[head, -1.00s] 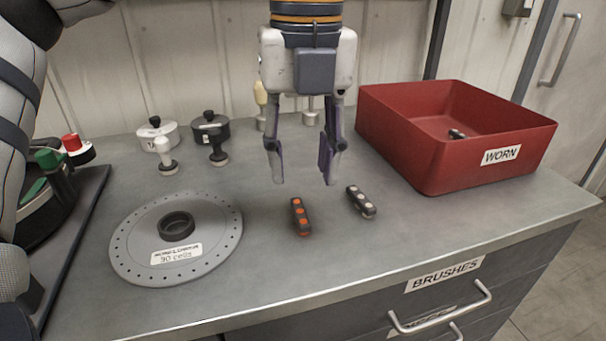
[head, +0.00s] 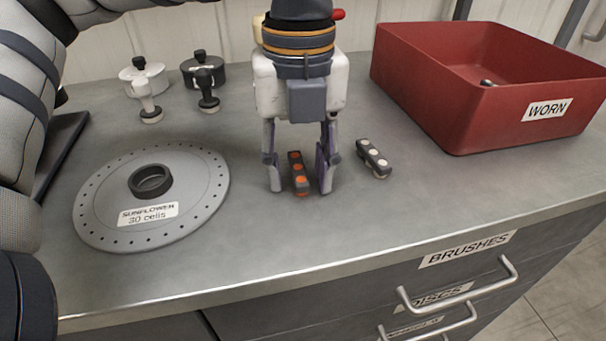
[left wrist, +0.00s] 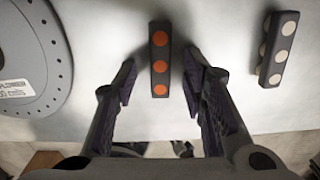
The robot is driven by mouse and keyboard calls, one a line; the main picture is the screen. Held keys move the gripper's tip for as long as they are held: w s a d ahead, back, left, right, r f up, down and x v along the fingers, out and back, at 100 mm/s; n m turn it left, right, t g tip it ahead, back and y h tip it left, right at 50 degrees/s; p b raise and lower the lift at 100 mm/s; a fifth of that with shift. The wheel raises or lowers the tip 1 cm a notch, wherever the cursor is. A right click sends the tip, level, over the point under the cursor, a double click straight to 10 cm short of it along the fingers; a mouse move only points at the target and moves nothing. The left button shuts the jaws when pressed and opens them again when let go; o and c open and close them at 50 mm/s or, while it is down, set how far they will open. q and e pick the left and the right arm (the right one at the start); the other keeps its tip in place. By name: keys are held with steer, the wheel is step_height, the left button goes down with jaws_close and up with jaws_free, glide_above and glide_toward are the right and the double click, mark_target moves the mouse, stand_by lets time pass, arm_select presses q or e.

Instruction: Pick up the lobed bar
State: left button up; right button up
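Two dark bars with round spots lie on the grey counter. One bar with orange spots (head: 299,176) lies between the fingers of my left gripper (head: 299,188) in the head view. In the left wrist view the orange-spotted bar (left wrist: 160,62) is between and ahead of the open fingertips (left wrist: 160,80), with a gap on both sides. The other bar, with pale spots (head: 374,159), lies to the right, outside the fingers; it also shows in the left wrist view (left wrist: 277,48). My right gripper is not in view.
A grey perforated disc (head: 200,205) labelled SUNFLOWER lies to the left. Black and white knobbed pieces (head: 203,75) stand behind it. A red bin (head: 440,95) labelled WORN stands at the right. Drawers (head: 470,265) are below the counter's front edge.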

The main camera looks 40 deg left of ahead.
arm_select(q)
steer(key=shift+r, duration=0.2)
steer(key=shift+c, duration=0.8)
jaws_close()
steer(key=shift+r, duration=0.1)
